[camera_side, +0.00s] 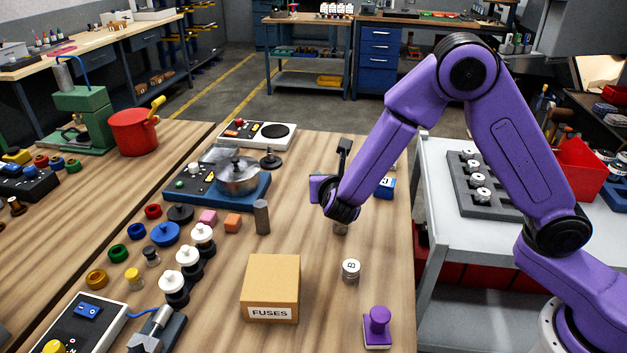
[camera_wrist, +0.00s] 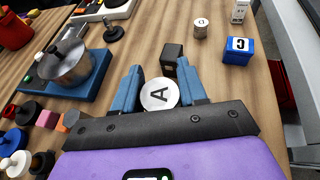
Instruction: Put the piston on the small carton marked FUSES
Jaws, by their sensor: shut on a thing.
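The piston, a short silvery cylinder with a letter A on its pale top, sits between the two blue fingers of my gripper (camera_wrist: 159,72) in the wrist view (camera_wrist: 158,95). My gripper is shut on it. In the side view my wrist hides most of the gripper (camera_side: 341,217), and only a bit of the piston (camera_side: 341,229) shows below it. The piston is at or just above the table; I cannot tell which. The FUSES carton (camera_side: 271,280), a closed brown box with a white label, stands nearer the side camera, to the left. Its top is bare.
A similar cylinder marked B (camera_side: 351,270) stands right of the carton. A purple knobbed block (camera_side: 377,328) is near the front. A pot (camera_side: 238,178) and blue box (camera_wrist: 238,50) are farther back.

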